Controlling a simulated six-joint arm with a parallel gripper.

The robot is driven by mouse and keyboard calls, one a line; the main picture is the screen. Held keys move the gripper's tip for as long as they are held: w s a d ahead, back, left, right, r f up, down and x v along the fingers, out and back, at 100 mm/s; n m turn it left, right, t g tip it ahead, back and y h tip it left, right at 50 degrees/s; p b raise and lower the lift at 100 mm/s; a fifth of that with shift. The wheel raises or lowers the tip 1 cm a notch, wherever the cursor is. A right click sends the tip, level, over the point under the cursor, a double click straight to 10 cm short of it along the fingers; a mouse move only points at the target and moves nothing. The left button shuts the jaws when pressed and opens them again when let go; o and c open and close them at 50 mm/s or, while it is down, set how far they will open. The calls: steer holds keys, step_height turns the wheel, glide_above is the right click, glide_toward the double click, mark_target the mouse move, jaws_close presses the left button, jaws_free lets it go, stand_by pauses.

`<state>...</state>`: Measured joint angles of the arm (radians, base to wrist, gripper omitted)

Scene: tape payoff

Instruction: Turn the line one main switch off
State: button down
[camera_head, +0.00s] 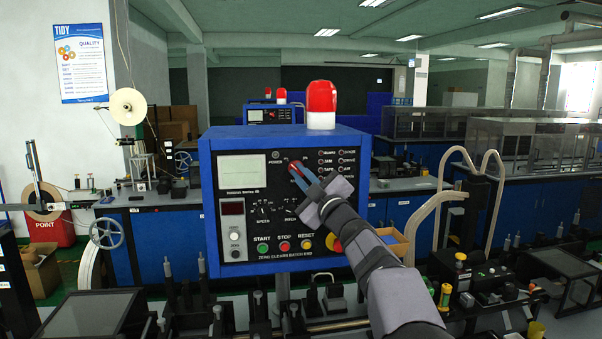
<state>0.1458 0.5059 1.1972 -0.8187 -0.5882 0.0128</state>
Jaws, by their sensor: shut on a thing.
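The blue control box (212,215) stands in the middle of the view, with a black front panel. A red main switch knob (295,166) sits at the panel's upper middle, beside the power lamp. My gripper (301,172) reaches in from the lower right and is shut on this red knob. The fingers cover part of the knob, and I cannot clearly read its pointer position. Small marks show above the knob.
Start (262,246), stop (284,246) and reset (306,245) buttons sit low on the panel. A red beacon (321,97) stands on the box. A second blue box (270,114) with beacons is farther back. Machinery crowds the bench in front.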

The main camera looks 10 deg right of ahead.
steer(key=c, duration=1.8)
jaws_free()
steer(key=shift+c, duration=0.2)
steer(key=b+v, duration=0.4)
steer(key=v, duration=0.3)
steer(key=shift+s, duration=0.15)
